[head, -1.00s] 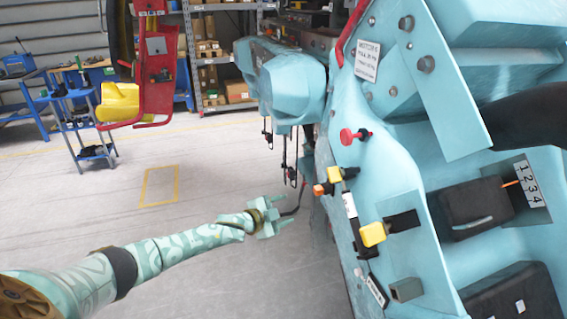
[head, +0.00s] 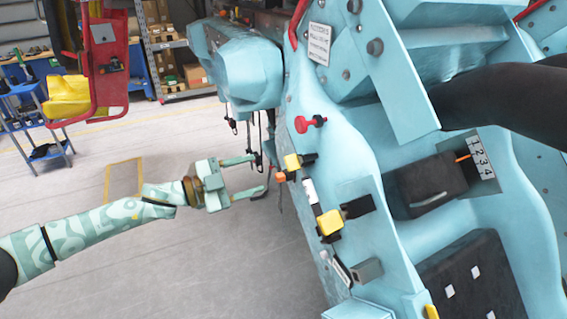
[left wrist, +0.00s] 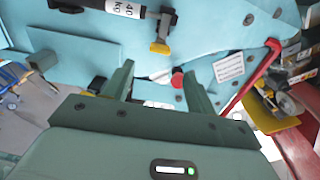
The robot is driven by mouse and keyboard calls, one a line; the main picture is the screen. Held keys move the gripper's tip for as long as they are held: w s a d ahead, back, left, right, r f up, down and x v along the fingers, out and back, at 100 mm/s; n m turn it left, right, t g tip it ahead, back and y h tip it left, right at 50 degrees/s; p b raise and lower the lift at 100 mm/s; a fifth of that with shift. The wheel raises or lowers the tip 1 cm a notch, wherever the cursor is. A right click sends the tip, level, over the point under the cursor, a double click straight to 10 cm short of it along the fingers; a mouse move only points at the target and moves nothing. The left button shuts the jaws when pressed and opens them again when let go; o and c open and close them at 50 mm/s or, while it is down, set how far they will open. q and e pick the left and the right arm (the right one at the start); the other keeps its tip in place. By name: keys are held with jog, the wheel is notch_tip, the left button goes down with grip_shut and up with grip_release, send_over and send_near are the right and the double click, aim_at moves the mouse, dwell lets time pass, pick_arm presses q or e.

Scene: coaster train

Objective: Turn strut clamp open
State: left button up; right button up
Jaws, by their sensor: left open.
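My left gripper (head: 256,174) is open and empty, in front of the teal train car's side. It points right, and its fingertips are close to a small orange-tipped part (head: 280,176) and a yellow-and-black part (head: 293,161). A black cylinder with a white label (head: 311,195) and a yellow handle (head: 329,223) sit below these. A red knob (head: 311,123) is above them. I cannot tell which fitting is the strut clamp. The left wrist view shows both open fingers (left wrist: 160,80), a red knob (left wrist: 177,78), a yellow handle (left wrist: 160,47) and a "40 kg" label (left wrist: 122,8).
The teal car body (head: 345,150) fills the right side, with dark pads (head: 425,185) and a white sign (head: 319,43). Black cables hang near the gripper. A blue cart (head: 38,125) and a red frame with yellow part stand at left.

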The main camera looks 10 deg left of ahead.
aim_at(291, 164)
pick_arm(q)
jog(key=x, duration=0.9)
jog(key=shift+w+d, duration=0.15)
jog(key=shift+d, duration=0.05)
jog(key=c, duration=1)
